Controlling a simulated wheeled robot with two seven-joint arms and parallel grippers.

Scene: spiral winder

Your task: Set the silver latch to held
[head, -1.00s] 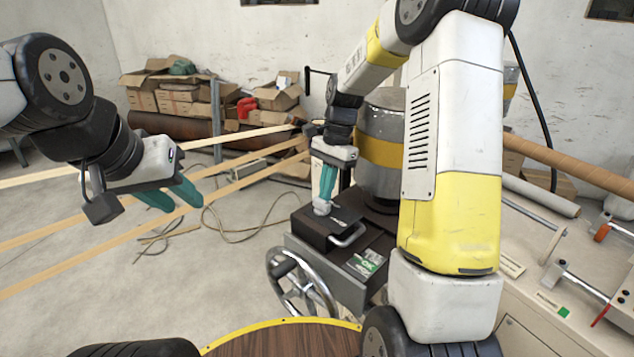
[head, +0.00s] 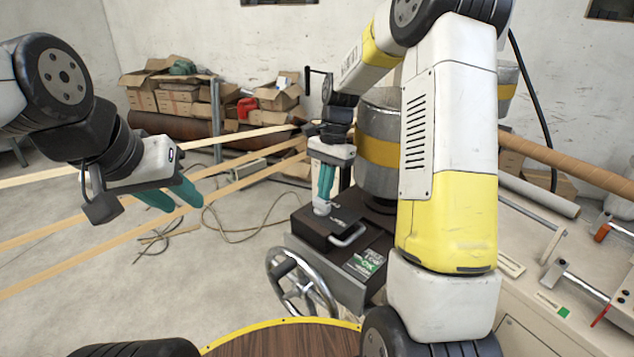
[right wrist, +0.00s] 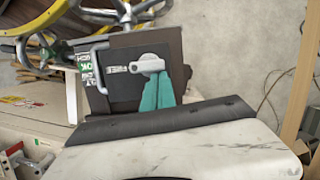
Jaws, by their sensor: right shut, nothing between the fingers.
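The silver latch (right wrist: 148,64) is a short lever with a round hub on top of the dark machine box (right wrist: 126,98). In the right wrist view its arm points left, toward a small white label. In the head view only a small part of the latch (head: 322,209) shows below my fingers. My right gripper (right wrist: 152,104) is shut and empty, its teal fingertips right at the hub; whether they touch it I cannot tell. It shows in the head view too (head: 323,198). My left gripper (head: 175,202) is open and empty, out to the left.
A chrome handle (head: 348,236) and a green label (head: 366,262) are on the box. A handwheel (head: 302,284) is at its front left. A grey and yellow drum (head: 378,150) stands behind. Long pale strips (head: 80,261) run across the left.

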